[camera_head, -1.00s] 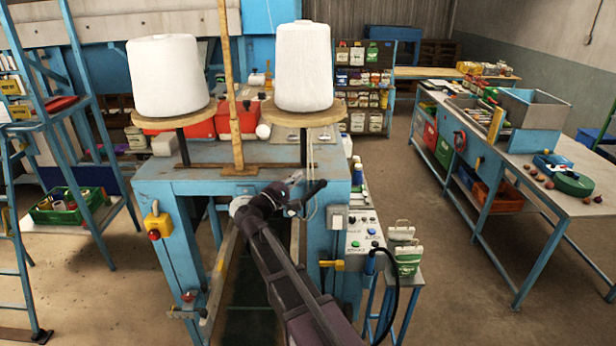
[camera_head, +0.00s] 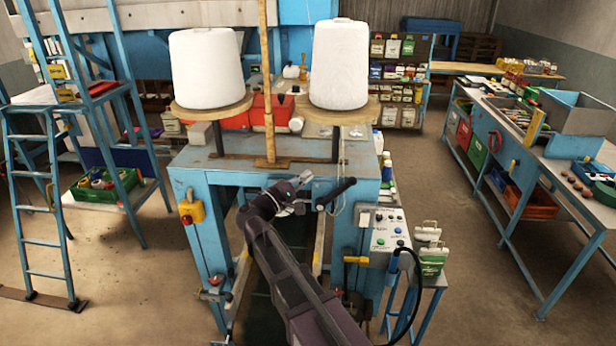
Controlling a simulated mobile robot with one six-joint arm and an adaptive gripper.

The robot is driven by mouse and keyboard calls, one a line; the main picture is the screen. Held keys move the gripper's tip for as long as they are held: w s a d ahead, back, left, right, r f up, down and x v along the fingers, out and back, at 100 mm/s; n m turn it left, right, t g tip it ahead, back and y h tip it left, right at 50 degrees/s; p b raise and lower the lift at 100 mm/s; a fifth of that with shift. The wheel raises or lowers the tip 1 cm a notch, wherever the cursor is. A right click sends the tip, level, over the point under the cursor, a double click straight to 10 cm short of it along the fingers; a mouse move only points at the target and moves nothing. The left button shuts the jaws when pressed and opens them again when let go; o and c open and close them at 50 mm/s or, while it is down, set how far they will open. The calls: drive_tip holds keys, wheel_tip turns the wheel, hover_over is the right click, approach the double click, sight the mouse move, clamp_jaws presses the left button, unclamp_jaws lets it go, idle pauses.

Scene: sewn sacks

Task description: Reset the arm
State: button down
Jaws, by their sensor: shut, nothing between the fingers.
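My arm reaches up from the bottom of the view, bent at the elbow, in front of the blue sewing machine stand (camera_head: 200,165). My gripper (camera_head: 305,178) is at the arm's end, small in the picture, shut and holding nothing. It is in front of the stand's top, just left of a black handle on the stand (camera_head: 337,192). Whether it touches anything there I cannot tell.
Two white thread cones (camera_head: 206,68) stand on round wooden discs. A workbench (camera_head: 570,175) runs along the right, a blue ladder (camera_head: 40,200) stands left. Floor between is clear.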

drive_tip(key=s+d+f+m+g+y+b, duration=0.25)
drive_tip(key=d+f+b, duration=0.2)
drive_tip(key=f, duration=0.45)
drive_tip(key=s+d+f+m+g+y+b, duration=0.1)
drive_tip(key=s+d+f+m+g+b, duration=0.2)
drive_tip(key=d+f, duration=0.4)
drive_tip(key=s+d+f+m+g+y+b, duration=0.15)
drive_tip(key=d+f+g+b, duration=0.3)
drive_tip(key=f, duration=0.55)
drive_tip(key=s+f+m+g+y+b, duration=0.1)
drive_tip(key=s+f+m+y+b, duration=0.1)
drive_tip(key=s+f+y+b, duration=0.3)
drive_tip(key=s+f+m+g+y+b, duration=0.1)
drive_tip(key=s+f+y+b, duration=0.3)
drive_tip(key=f, duration=1)
drive_tip(key=shift+s+d+m+g+y+b, duration=0.15)
drive_tip(key=shift+s+m+g+y+b, duration=0.25)
drive_tip(key=shift+s+g+y, duration=0.8)
drive_tip(key=shift+s+t, duration=0.25)
drive_tip(key=shift+t, duration=0.25)
